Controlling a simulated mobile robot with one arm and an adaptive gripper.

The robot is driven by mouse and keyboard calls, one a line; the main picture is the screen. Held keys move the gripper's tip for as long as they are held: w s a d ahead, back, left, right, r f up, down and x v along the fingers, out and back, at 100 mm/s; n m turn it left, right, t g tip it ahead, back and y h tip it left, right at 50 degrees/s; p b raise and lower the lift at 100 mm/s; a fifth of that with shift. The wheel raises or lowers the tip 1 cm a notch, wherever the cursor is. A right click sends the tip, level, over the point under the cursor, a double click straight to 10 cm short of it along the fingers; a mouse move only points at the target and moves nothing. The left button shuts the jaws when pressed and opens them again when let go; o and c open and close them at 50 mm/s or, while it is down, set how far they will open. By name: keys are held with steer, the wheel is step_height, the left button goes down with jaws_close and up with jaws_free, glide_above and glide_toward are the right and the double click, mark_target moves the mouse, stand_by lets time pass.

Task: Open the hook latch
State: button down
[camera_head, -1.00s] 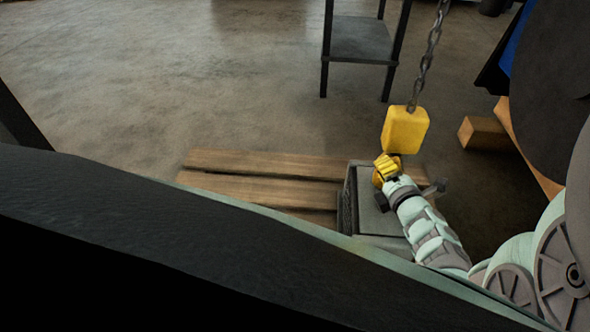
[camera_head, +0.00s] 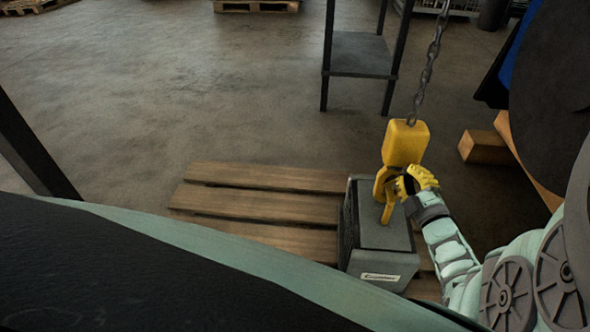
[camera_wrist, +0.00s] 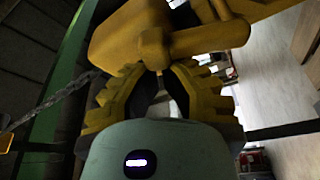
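The yellow hook block (camera_head: 405,143) hangs on a chain in the head view. Its yellow hook (camera_head: 388,212) reaches down over the grey box. The hook also fills the top of the wrist view (camera_wrist: 125,38), with a round yellow pin (camera_wrist: 208,39) across it. My gripper (camera_head: 409,181), with yellow ribbed fingers, is at the right side of the hook, just below the block. In the wrist view its fingers (camera_wrist: 168,73) are spread apart, with the hook close beyond their tips. I cannot make out the latch clearly or tell whether a finger touches it.
A grey box (camera_head: 383,262) stands under the hook on a wooden pallet (camera_head: 250,206). The chain (camera_head: 428,70) rises above the block. A dark shelf stand (camera_head: 360,55) is behind. A wooden block (camera_head: 485,147) lies to the right. Open floor is at the left.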

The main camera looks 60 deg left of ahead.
steer(key=shift+w+d+f+m+t+b, duration=0.15)
steer(key=shift+w+d+m+t+b, duration=0.3)
steer(key=shift+m, duration=0.9)
steer(key=shift+w+d+f+m+t+b, duration=0.15)
steer(key=shift+w+d+m+t+b, duration=0.3)
steer(key=shift+m, duration=0.85)
steer(key=shift+w+d+f+m+t+b, duration=0.25)
steer(key=shift+w+m+t, duration=0.35)
steer(key=shift+m, duration=0.75)
steer(key=shift+r, duration=0.1)
steer(key=shift+s+a+r+p, duration=0.1)
steer(key=shift+s+r+p, duration=0.05)
steer(key=shift+r+p, duration=0.35)
steer(key=s+r+p, duration=0.1)
steer(key=a+r+p, duration=0.1)
steer(key=r, duration=0.1)
steer(key=shift+s+p, duration=0.35)
steer(key=f+v, duration=0.1)
steer(key=v, duration=0.9)
steer(key=shift+w, duration=0.15)
